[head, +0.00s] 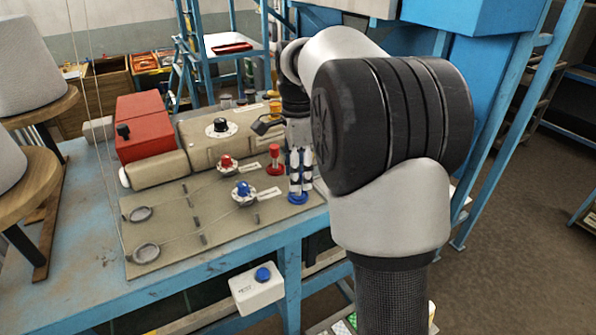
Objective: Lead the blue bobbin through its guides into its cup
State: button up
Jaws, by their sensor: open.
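The blue bobbin (297,198) stands upright at the right edge of the beige board (180,255). Its blue base shows below my gripper (301,183). My gripper points down around the bobbin with its jaws open, and its fingers hide most of the bobbin's upper part. I cannot tell whether they touch it. A blue-knobbed disc (243,192) sits left of the bobbin, and a red-knobbed disc (226,164) sits behind that. Small dark guides (202,239) stand on the board. Two round cups, one near (145,253) and one farther back (140,214), are at the board's left side.
A red bobbin (275,160) stands just behind and left of my gripper. A beige machine (213,138) with a black knob and a red box (143,127) line the board's back. Thin threads run up at the left. A white button box (257,288) hangs at the table's front.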

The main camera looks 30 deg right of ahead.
notch_tip(320, 180, up, 12)
jog(key=s+a+f+n+t+b, duration=0.1)
jog(key=s+a+f+n+b, duration=0.4)
jog(key=f, duration=0.8)
jog(key=s+a+f+n+t+b, duration=0.2)
jog(key=s+a+f+n+b, duration=0.3)
jog(key=s+f+n+b, duration=0.4)
jog(key=s+a+f+n+t+b, duration=0.1)
jog(key=s+a+f+n+b, duration=0.4)
jog(key=s+f+b, duration=0.7)
notch_tip(320, 180, down, 5)
jog(key=n+b, duration=0.1)
jog(key=n, duration=0.1)
jog(key=shift+n+t, duration=0.3)
jog(key=shift+t, duration=0.1)
